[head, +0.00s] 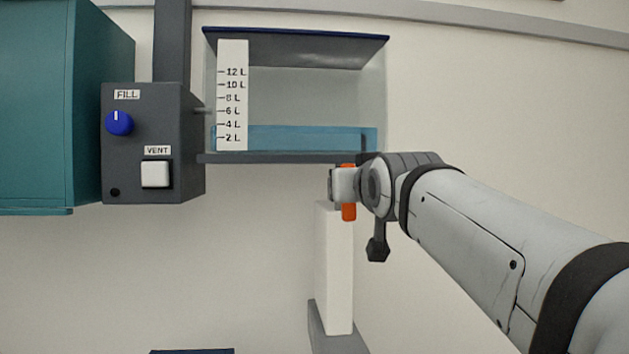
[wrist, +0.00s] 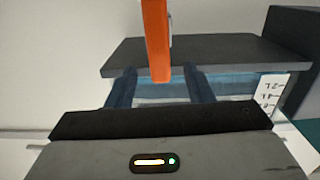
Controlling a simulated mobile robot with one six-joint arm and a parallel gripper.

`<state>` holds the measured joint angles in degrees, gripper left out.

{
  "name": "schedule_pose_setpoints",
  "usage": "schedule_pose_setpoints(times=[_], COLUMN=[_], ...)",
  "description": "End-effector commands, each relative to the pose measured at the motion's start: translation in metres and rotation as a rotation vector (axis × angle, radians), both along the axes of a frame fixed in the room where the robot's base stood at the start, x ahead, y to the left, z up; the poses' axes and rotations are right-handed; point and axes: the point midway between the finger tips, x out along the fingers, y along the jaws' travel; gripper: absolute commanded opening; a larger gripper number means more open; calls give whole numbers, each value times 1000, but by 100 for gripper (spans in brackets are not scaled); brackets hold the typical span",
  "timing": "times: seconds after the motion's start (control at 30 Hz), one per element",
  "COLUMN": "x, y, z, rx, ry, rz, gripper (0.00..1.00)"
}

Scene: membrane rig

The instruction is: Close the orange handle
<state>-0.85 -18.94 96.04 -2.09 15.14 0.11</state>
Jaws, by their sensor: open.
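The orange handle (head: 348,212) shows below the tank's right end in the head view, partly hidden behind my wrist. In the wrist view the orange handle (wrist: 157,40) extends from the top edge down toward the space between my fingers. My gripper (wrist: 160,86) is open, with one dark finger on each side of the handle's end. I cannot tell whether either finger touches it. In the head view my arm reaches in from the right and its wrist hides most of the gripper.
A clear tank (head: 310,95) with a litre scale holds shallow blue water. Left of it is a grey control box (head: 140,185) with a blue FILL knob (head: 119,123) and a white VENT button (head: 156,174). A white column (head: 335,275) stands below the handle. A teal cabinet (head: 55,110) is far left.

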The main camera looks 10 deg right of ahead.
Motion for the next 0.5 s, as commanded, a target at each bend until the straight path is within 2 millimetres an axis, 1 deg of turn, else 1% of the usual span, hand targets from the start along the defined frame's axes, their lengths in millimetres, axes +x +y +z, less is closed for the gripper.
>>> schedule_pose_setpoints(times=[0.03, 0.13, 0.4, 0.5], x=[2, 11, 53, 66], y=[0, 0, 0, -1], z=[9, 17, 17, 17], rx=[0, -1, -1, -1], ry=[-24, -41, -38, -38], rz=[0, -1, -2, -2], gripper=[47, 47, 47, 47])
